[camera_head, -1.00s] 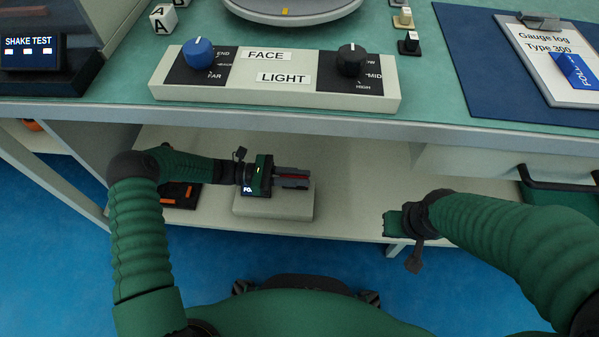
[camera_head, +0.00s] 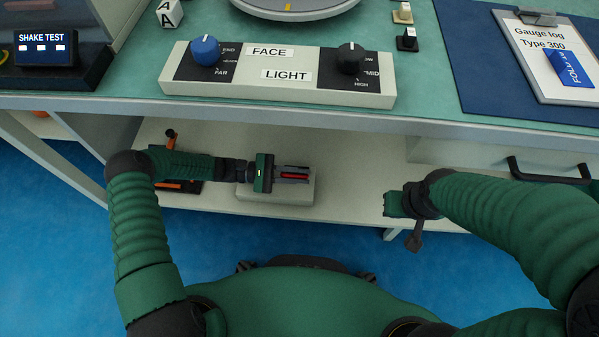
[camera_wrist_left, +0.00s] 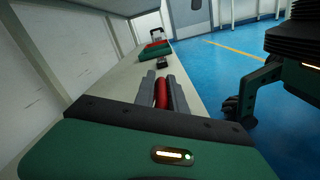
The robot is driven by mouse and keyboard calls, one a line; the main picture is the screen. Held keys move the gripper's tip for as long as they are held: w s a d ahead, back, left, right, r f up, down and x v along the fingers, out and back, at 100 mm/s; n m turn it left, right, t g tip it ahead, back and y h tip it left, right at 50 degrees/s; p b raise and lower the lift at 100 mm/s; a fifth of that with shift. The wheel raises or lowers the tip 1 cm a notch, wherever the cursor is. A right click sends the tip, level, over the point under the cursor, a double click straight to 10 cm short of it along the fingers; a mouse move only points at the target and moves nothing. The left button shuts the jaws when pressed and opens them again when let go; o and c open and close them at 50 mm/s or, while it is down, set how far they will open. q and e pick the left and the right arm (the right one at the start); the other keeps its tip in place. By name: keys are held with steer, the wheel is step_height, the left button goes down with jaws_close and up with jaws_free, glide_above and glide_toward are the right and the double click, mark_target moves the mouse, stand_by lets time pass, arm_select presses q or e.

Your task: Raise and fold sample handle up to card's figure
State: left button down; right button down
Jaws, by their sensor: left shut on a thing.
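My left gripper (camera_head: 292,174) is over a pale block (camera_head: 275,193) on the lower shelf. It is shut on a red bar (camera_head: 294,176), which also shows between the fingers in the left wrist view (camera_wrist_left: 161,93). I cannot tell how the bar joins the block or its exact angle. My right gripper (camera_head: 394,204) points left near the shelf's front edge; its fingers cannot be made out. A clipboard (camera_head: 535,85) reading "Gauge log Type 300" lies on the right of the bench top. A blue card (camera_head: 571,68) lies on it, its lettering partly readable.
The bench top's front edge (camera_head: 300,117) overhangs the lower shelf (camera_head: 350,180). A dark object with orange parts (camera_head: 180,186) sits left of the block. A panel with two knobs (camera_head: 280,73) stands above. A black drawer handle (camera_head: 548,172) is at right.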

arm_select(q)
steer(key=c, duration=1.5)
jaws_free()
steer(key=shift+o, duration=0.2)
steer(key=a+p, duration=0.2)
steer(key=a, duration=0.6)
steer(key=shift+r, duration=0.1)
steer(key=a, duration=0.5)
steer(key=a+p, duration=0.1)
steer(key=a, duration=0.2)
steer(key=shift+f, duration=0.25)
steer(key=shift+a, duration=0.5)
